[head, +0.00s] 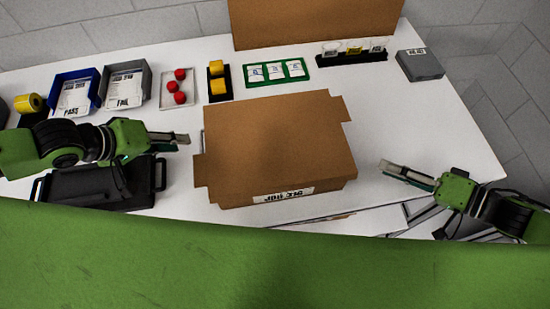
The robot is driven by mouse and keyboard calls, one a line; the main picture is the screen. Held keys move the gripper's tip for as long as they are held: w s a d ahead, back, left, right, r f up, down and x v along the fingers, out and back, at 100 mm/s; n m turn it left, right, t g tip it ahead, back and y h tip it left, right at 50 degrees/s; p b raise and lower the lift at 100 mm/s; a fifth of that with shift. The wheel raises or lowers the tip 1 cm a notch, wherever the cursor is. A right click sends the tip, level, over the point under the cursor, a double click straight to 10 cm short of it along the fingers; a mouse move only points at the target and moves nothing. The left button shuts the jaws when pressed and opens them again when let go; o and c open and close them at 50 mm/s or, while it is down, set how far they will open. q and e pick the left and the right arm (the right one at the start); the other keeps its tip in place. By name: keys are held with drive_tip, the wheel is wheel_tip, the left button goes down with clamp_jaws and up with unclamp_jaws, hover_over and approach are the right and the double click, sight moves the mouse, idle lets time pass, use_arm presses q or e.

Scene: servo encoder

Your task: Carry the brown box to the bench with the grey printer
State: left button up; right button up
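The brown box (277,145) sits closed on the white table in the middle of the head view, with flaps jutting at its sides and a white label with dark writing on its front face. My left gripper (184,138) is just left of the box, pointing at its side, apart from it and empty. My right gripper (388,170) is right of the box, pointing at it across a gap, and also empty. How far the fingers of either gripper are apart is not clear. No object is clearly recognisable as the grey printer.
The white table (440,125) holds a blue bin (74,92), a grey bin (125,86), a tray with red knobs (178,87), yellow parts (217,78), a green card tray (277,72), a black rack (352,56), a grey block (419,65) and a black tray (100,188). A brown panel (315,20) stands behind.

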drive_tip(key=shift+v, duration=0.9)
